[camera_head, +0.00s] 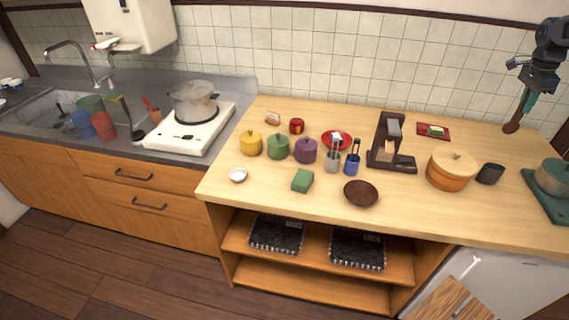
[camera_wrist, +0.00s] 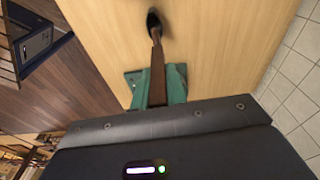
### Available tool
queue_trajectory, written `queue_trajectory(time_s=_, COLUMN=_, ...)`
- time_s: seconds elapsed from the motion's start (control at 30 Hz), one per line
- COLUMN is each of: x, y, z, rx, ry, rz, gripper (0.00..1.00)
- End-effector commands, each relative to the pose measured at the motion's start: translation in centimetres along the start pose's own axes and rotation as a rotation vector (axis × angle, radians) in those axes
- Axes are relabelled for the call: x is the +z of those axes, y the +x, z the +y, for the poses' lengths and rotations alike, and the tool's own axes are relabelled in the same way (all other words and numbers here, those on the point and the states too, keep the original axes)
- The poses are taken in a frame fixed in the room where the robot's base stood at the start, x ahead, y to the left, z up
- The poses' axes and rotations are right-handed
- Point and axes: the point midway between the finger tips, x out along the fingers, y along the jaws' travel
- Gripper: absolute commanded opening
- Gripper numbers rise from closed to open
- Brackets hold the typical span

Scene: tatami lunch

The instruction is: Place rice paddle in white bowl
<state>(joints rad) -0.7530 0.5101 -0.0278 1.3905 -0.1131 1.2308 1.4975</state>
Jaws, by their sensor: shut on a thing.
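My gripper (camera_head: 528,98) is at the far right, above the back right part of the counter. Its teal fingers are shut on the brown handle of the rice paddle (camera_head: 514,123), whose head hangs downward. The wrist view shows the paddle (camera_wrist: 157,60) running out from between the teal fingertips (camera_wrist: 157,84), with its dark end over the wooden surface.
The counter (camera_head: 420,215) holds lidded yellow, green and purple pots, a dark brown bowl (camera_head: 361,194), a green block (camera_head: 302,180), a tall dark stand (camera_head: 390,142), an orange lidded pot (camera_head: 450,170), a black cup (camera_head: 490,173) and a teal pot at right. The front strip is mostly clear.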

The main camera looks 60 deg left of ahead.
Motion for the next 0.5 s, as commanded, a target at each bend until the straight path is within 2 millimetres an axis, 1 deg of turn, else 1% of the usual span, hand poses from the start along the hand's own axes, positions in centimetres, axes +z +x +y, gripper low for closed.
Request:
queue_trajectory(time_s=0.03, x=1.6, y=-0.2, z=-0.9, rx=-0.005, ry=-0.033, rz=0.0, gripper=0.0)
queue_trajectory(time_s=0.07, x=2.5, y=-0.2, z=-1.4, rx=-0.007, ry=-0.055, rz=0.0, gripper=0.0)
queue_trajectory(time_s=0.17, x=6.2, y=-0.7, z=-3.3, rx=-0.019, ry=-0.141, rz=0.0, gripper=0.0)
queue_trajectory(time_s=0.2, x=7.9, y=-0.8, z=-4.1, rx=-0.023, ry=-0.179, rz=0.0, gripper=0.0)
queue_trajectory(time_s=0.37, x=14.5, y=-1.6, z=-6.6, rx=-0.041, ry=-0.321, rz=0.0, gripper=0.0)
queue_trajectory(time_s=0.4, x=16.1, y=-1.8, z=-7.1, rx=-0.045, ry=-0.357, rz=0.0, gripper=0.0)
queue_trajectory(time_s=0.47, x=18.6, y=-2.0, z=-7.8, rx=-0.051, ry=-0.408, rz=0.0, gripper=0.0)
queue_trajectory(time_s=0.5, x=20.4, y=-2.1, z=-8.2, rx=-0.055, ry=-0.444, rz=0.0, gripper=0.0)
